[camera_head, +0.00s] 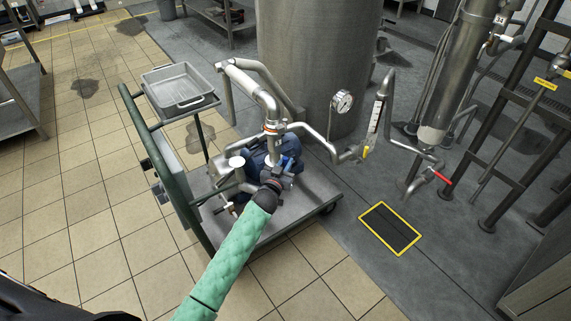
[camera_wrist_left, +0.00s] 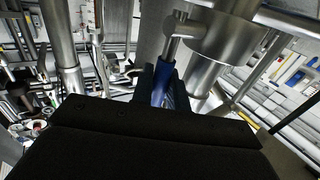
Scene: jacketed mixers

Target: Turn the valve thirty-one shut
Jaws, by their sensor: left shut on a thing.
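My left arm in its green sleeve reaches to the pump cart in the head view. My left gripper (camera_head: 280,180) is at a small blue valve handle (camera_head: 289,164) beside the steel pipe above the cart. In the left wrist view the blue handle (camera_wrist_left: 160,84) runs from a steel valve stem (camera_wrist_left: 174,40) down to my dark gripper (camera_wrist_left: 163,100), which is shut on it. The dark gripper body hides the handle's lower end. No number tag is readable on this valve. My right gripper is not in view.
The green-framed cart (camera_head: 195,222) carries a blue pump (camera_head: 258,168) and a steel tray (camera_head: 180,87). A large steel vessel (camera_head: 310,60) stands behind. A red-handled valve (camera_head: 440,178) and a gauge (camera_head: 342,101) are on the right. The tiled floor at left is mostly clear.

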